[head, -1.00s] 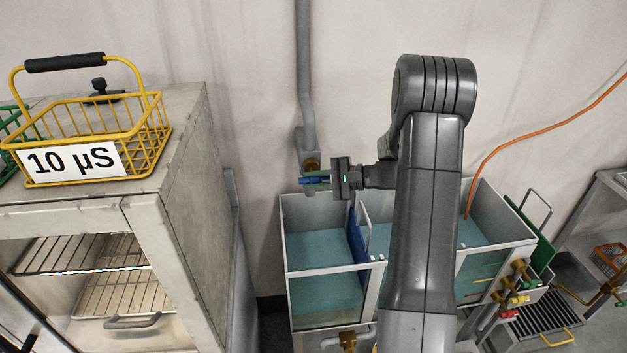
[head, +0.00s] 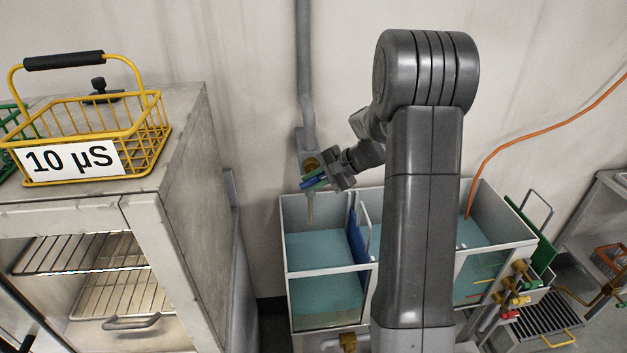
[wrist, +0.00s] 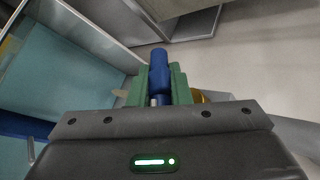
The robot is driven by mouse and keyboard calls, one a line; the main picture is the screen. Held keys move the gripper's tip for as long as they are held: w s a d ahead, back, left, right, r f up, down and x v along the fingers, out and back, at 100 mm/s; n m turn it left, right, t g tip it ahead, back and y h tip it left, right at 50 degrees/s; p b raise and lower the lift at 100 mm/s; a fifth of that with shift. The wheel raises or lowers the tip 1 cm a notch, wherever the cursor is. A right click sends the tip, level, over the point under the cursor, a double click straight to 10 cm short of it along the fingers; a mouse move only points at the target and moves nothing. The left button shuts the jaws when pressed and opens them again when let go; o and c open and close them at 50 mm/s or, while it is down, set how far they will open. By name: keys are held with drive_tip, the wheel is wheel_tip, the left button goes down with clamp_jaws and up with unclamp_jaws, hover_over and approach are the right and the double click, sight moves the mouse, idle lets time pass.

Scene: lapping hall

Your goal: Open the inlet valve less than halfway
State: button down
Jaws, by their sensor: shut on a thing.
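The inlet valve is a brass body (head: 310,163) at the lower end of a grey wall pipe, above the left tank. Its blue lever handle (head: 315,184) is between the green fingers of my gripper (head: 318,182). In the wrist view the blue handle (wrist: 159,72) stands between the fingers, which close on it from both sides. Part of the brass body (wrist: 203,96) shows at the right, mostly hidden by my gripper. The handle is tilted, not level.
The tank (head: 325,271) below holds blue-green liquid and has a blue divider (head: 358,237). A yellow basket (head: 75,158) marked 10 µS stands on a grey cabinet at the left. An orange hose (head: 520,130) hangs at the right.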

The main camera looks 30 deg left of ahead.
idle(0.4)
drive_tip(key=c, duration=1.3)
unclamp_jaws()
drive_tip(key=shift+c, duration=0.2)
drive_tip(key=shift+d, duration=0.1)
drive_tip(key=b+v, duration=0.2)
drive_tip(key=v, duration=1.1)
drive_tip(key=shift+r+b, duration=0.3)
drive_tip(key=shift+r, duration=0.15)
drive_tip(key=shift+s+f, duration=0.1)
drive_tip(key=p+x, duration=0.2)
drive_tip(key=x, duration=1.1)
drive_tip(key=shift+f+p, duration=0.35)
